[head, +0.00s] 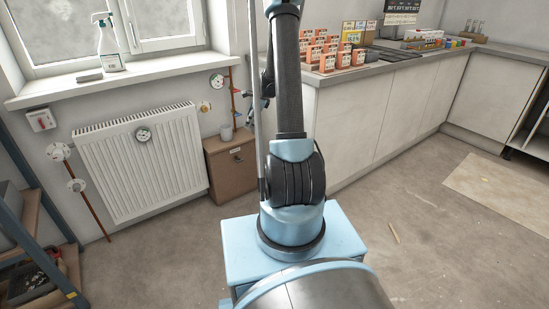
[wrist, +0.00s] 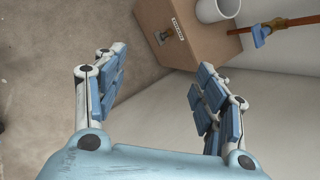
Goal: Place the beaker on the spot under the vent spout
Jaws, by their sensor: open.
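A pale grey cup-like beaker (head: 226,132) stands upright on top of a small brown cabinet (head: 229,165), right of the radiator. It also shows at the top edge of the wrist view (wrist: 216,10), partly cut off. A small brass fitting (head: 205,107) at the radiator's upper right may be the vent spout. I cannot make out a marked spot under it. My gripper (wrist: 158,76) is open and empty, its two fingers spread wide. The beaker lies beyond the fingertips, up and to the right, apart from them.
The white radiator (head: 145,160) hangs under the window sill (head: 120,75). A copper pipe with a blue-handled valve (wrist: 262,32) runs by the cabinet. A counter (head: 375,110) with orange boxes stands right. A shelf (head: 35,240) stands at the left. Floor before the radiator is clear.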

